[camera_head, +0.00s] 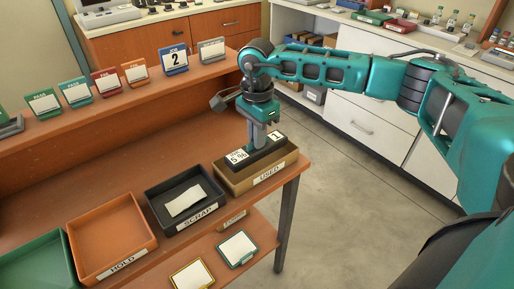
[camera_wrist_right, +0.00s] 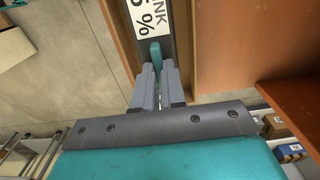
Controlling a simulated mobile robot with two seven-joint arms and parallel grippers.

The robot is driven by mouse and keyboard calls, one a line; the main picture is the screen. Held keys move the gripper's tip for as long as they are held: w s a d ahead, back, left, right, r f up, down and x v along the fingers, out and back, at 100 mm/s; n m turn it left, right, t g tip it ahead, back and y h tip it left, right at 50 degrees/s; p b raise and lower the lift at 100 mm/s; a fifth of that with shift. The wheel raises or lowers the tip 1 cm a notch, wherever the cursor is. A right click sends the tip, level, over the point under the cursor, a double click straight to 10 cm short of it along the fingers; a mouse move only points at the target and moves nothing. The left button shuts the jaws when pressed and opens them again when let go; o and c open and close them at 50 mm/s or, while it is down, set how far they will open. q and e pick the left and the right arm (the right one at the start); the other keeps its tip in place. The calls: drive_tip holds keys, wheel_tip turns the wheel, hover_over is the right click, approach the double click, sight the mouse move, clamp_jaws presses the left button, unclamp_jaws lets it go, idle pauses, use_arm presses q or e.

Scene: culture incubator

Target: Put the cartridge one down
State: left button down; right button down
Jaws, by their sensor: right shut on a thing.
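The cartridge one (camera_head: 262,155) is a long dark block with a white "1" label and a white ink label. It sits in the brown USED tray (camera_head: 240,187) at the right end of the table. My right gripper (camera_head: 258,141) points down over it and is shut on its teal tab. The wrist view shows the right gripper's fingers (camera_wrist_right: 158,80) on both sides of the teal tab (camera_wrist_right: 156,52), with the cartridge's ink label (camera_wrist_right: 150,18) beyond. Whether the cartridge's underside touches the tray floor is hidden. My left gripper is out of view.
Left of the USED tray are a black SCRAP tray (camera_head: 160,201) with a pale slip, an orange HOLD tray (camera_head: 110,232) and a green tray (camera_head: 35,265). Several coloured cards, including a blue "2" card (camera_head: 174,60), stand on the raised shelf behind. Open floor lies to the right.

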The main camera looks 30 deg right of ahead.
drive_tip(key=shift+f, duration=1.95)
drive_tip(key=shift+f, duration=0.1)
drive_tip(key=c, duration=1.2)
unclamp_jaws()
drive_tip(key=shift+r, duration=0.3)
wheel_tip(320, 180, up, 11)
drive_tip(key=shift+f, duration=0.2)
drive_tip(key=shift+r, duration=0.5)
